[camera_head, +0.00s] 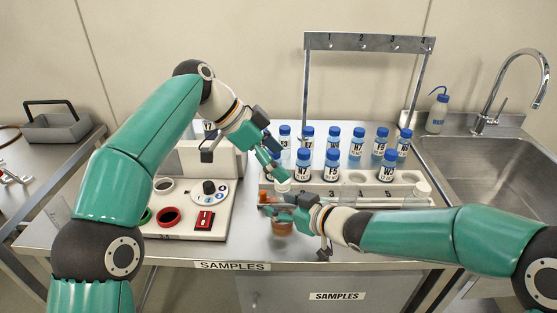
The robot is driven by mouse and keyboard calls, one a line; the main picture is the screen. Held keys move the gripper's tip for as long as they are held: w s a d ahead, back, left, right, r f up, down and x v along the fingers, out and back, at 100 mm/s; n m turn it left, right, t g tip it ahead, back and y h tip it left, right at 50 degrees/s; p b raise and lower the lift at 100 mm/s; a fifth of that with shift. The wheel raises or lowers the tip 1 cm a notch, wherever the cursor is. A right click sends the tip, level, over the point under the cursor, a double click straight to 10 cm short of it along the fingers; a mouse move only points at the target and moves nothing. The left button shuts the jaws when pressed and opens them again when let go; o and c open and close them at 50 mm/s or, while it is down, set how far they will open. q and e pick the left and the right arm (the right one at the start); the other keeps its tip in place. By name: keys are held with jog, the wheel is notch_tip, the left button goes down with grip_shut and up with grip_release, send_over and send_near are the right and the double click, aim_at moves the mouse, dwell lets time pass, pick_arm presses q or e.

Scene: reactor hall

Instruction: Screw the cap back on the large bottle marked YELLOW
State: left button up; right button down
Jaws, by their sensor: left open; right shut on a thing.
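A bottle with amber-orange content (282,229) stands at the front of the steel table, partly hidden by my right gripper. Its label is not readable from here. My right gripper (282,208) comes in from the right and is shut on this bottle around its upper body. A pale, whitish piece (283,187) shows at the bottle's top; I cannot tell whether it is the cap or the bare neck. My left gripper (273,172) is open, pointing down just above this pale top. Whether its fingers touch it is unclear.
Several blue-capped sample bottles (332,163) stand in and behind a white numbered rack (317,190). A clear, white-capped bottle (420,192) stands at right. A white device (190,220) with red and green rings is at left. A metal frame (368,43) rises behind; a sink (480,170) is right.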

pick_arm(q)
jog(key=shift+a+r, duration=0.1)
jog(key=s+a+r, duration=0.1)
jog(key=a, duration=0.6)
jog(key=s+a+r, duration=0.1)
jog(key=a+r, duration=0.1)
jog(key=a, duration=0.6)
jog(key=shift+r, duration=0.3)
pick_arm(e)
jog(key=shift+c, duration=1.6)
grip_release()
pick_arm(q)
jog(key=shift+w, duration=0.1)
pick_arm(e)
jog(key=v, duration=1.2)
